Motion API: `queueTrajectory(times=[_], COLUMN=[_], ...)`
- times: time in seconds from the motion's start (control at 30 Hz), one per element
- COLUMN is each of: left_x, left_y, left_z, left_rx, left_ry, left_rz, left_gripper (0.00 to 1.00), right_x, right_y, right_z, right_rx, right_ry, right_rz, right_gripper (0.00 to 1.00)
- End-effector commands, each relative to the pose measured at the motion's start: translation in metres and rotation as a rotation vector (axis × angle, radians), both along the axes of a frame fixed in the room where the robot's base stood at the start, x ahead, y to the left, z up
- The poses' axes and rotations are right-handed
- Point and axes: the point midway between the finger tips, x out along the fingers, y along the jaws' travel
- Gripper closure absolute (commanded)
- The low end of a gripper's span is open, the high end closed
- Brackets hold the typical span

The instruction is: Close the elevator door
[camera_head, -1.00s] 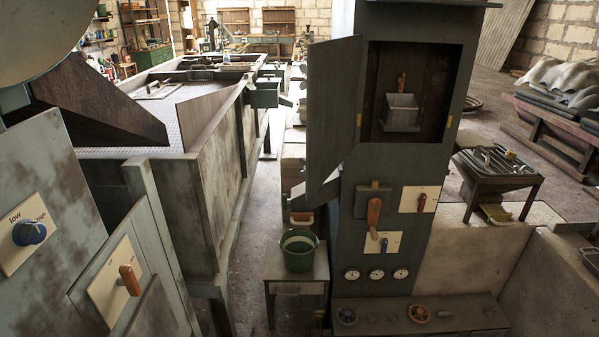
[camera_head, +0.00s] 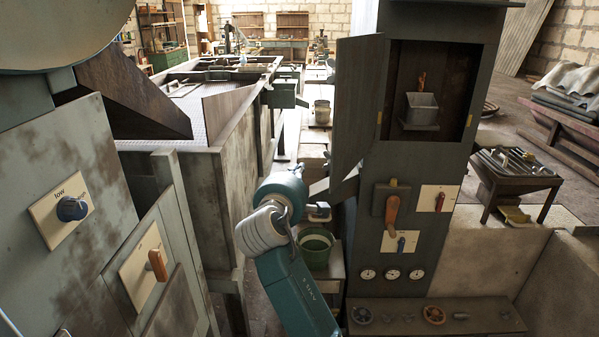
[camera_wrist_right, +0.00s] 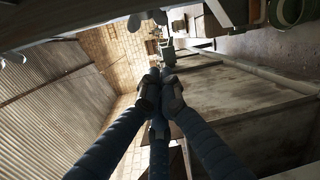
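The elevator door (camera_head: 358,105) is a tall dark grey panel, standing open on the left side of the elevator's opening. Inside the open compartment, a grey metal bucket (camera_head: 421,106) sits on a small shelf against dark wood. My right arm rises from the bottom centre in the head view, with its wrist left of and below the door. The right gripper's fingertips are hidden or too small to tell there. In the right wrist view, my right gripper's (camera_wrist_right: 160,88) blue fingers with dark tips come together, with nothing visible between them. My left gripper is not in view.
A wooden-handled lever (camera_head: 391,210) and gauges (camera_head: 391,274) are on the elevator column below the opening. A green bucket (camera_head: 317,250) stands on a small table behind my right arm. A large machine with a control panel (camera_head: 150,262) fills the left side.

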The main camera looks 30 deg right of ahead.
Motion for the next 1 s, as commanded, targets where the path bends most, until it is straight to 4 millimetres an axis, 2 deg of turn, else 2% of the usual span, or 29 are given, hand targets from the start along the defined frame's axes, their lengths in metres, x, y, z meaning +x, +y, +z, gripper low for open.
queueTrajectory(times=[0.17,0.37,0.5,0.63,1.0], left_x=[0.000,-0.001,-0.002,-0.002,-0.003], left_y=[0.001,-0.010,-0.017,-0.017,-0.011], left_z=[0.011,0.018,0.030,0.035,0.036], left_rx=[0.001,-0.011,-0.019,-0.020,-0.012], left_ry=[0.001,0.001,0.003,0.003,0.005], left_rz=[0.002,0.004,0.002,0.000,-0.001], left_gripper=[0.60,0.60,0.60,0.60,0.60], right_x=[0.028,0.054,0.035,0.025,0.019], right_y=[-0.025,-0.048,-0.056,-0.062,-0.064], right_z=[-0.001,-0.006,0.002,0.005,0.004], right_rx=[-0.001,-0.001,0.001,0.001,0.001], right_ry=[0.002,0.002,0.000,0.000,0.000], right_rz=[-0.001,-0.001,0.001,0.002,0.002], right_gripper=[1.00,1.00,1.00,1.00,1.00])
